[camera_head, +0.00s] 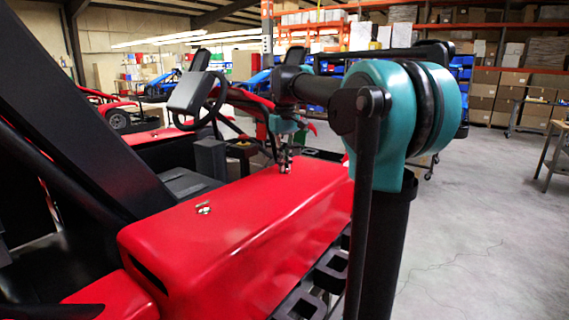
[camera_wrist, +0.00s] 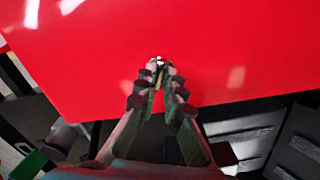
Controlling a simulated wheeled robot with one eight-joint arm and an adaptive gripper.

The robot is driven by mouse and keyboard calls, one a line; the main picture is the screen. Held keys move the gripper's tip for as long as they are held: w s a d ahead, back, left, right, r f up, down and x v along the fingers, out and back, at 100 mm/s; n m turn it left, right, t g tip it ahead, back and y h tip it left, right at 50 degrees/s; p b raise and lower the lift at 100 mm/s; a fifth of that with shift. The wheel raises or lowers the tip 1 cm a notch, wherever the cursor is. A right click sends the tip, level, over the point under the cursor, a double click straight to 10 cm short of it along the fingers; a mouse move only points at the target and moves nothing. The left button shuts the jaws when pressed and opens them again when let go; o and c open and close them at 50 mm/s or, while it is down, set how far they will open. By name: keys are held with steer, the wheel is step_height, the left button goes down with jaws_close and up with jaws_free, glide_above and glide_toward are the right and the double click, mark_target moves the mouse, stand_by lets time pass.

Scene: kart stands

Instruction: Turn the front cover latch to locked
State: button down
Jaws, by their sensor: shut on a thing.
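The red cover (camera_head: 250,225) of the kart lies across the middle of the head view and fills the upper part of the wrist view (camera_wrist: 230,45). My gripper (camera_head: 285,168) points down at the far end of the cover. In the wrist view its fingertips (camera_wrist: 159,66) are closed together on a small metal latch (camera_wrist: 159,60), mostly hidden between them. The latch's turned position cannot be made out. A second small metal latch (camera_head: 203,208) sits apart on the nearer part of the cover.
The kart's steering wheel (camera_head: 208,103) and dark seat (camera_head: 185,182) are left of the cover. A black frame bar (camera_head: 85,120) slopes across the left. Open concrete floor (camera_head: 480,225) lies to the right, with shelves of boxes (camera_head: 500,90) behind.

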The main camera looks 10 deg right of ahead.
steer(key=m, duration=1.2)
steer(key=shift+m, duration=0.4)
stand_by(0.3)
steer(key=c, duration=1.6)
jaws_free()
steer(key=shift+c, duration=0.2)
step_height(320, 180, up, 12)
steer(key=shift+s, duration=0.1)
